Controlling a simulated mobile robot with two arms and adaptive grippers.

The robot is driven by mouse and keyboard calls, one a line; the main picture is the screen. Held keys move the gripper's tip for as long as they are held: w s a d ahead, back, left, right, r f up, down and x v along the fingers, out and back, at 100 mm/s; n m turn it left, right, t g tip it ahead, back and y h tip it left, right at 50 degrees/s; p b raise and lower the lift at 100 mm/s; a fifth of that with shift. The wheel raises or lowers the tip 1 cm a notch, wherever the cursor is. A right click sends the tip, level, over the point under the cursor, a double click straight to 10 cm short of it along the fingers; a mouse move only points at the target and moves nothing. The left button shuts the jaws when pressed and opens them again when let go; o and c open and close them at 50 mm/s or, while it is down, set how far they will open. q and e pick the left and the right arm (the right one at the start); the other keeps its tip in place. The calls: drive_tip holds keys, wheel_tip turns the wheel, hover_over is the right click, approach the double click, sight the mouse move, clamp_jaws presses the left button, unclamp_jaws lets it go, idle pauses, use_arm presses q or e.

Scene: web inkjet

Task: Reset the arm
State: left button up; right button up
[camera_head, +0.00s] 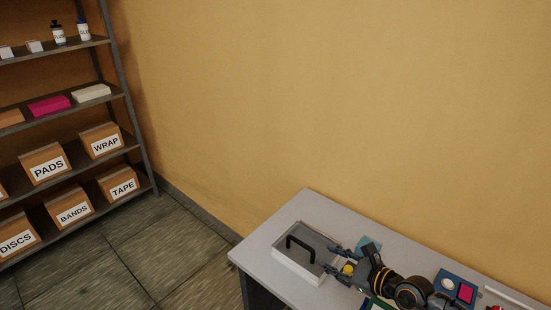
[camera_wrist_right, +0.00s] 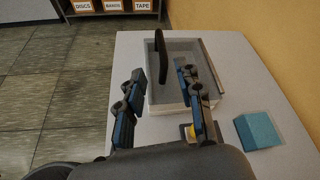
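My right gripper (camera_head: 331,258) is over the grey table, with its fingertips by the right edge of a pale box (camera_head: 293,269) with a grey top. A black bar handle (camera_head: 301,246) stands on the box, left of the fingertips. In the right wrist view my right gripper (camera_wrist_right: 160,72) has its two fingers spread apart, with nothing held between them. The handle (camera_wrist_right: 161,58) shows upright beyond the fingers, apart from them. The box (camera_wrist_right: 178,95) is partly hidden by the right-hand finger. My left gripper is not in view.
The grey table (camera_head: 262,245) stands by a yellow wall. A teal block (camera_wrist_right: 257,131) and a small yellow item (camera_head: 348,269) lie near my gripper. A shelf (camera_head: 128,92) with labelled boxes stands left, across open floor.

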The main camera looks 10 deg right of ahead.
wheel_tip(320, 180, up, 10)
drive_tip(key=s+m+t+h, duration=0.1)
drive_tip(key=m+t+h, duration=0.5)
drive_tip(key=m, duration=1.3)
drive_tip(key=s+d+f+m+g+h, duration=0.5)
drive_tip(key=s+f+m+h, duration=0.15)
drive_tip(key=m, duration=0.95)
drive_tip(key=s+a+f+m+g+y, duration=0.3)
drive_tip(key=s+a+f+m+g, duration=0.15)
drive_tip(key=s, duration=0.45)
drive_tip(key=s+a+f+m+g+y, duration=0.3)
drive_tip(key=s+a+m+g, duration=0.2)
drive_tip(key=s, duration=0.4)
wheel_tip(320, 180, down, 28)
drive_tip(key=s+g+b, duration=0.1)
drive_tip(key=s, duration=0.1)
drive_tip(key=s+d+f+g+b, duration=0.1)
drive_tip(key=s+d+f, duration=0.1)
drive_tip(key=s+f, duration=1.4)
drive_tip(key=shift+s+d+f+n, duration=0.25)
drive_tip(key=shift+d+f+n, duration=0.05)
drive_tip(key=shift+f+n, duration=0.1)
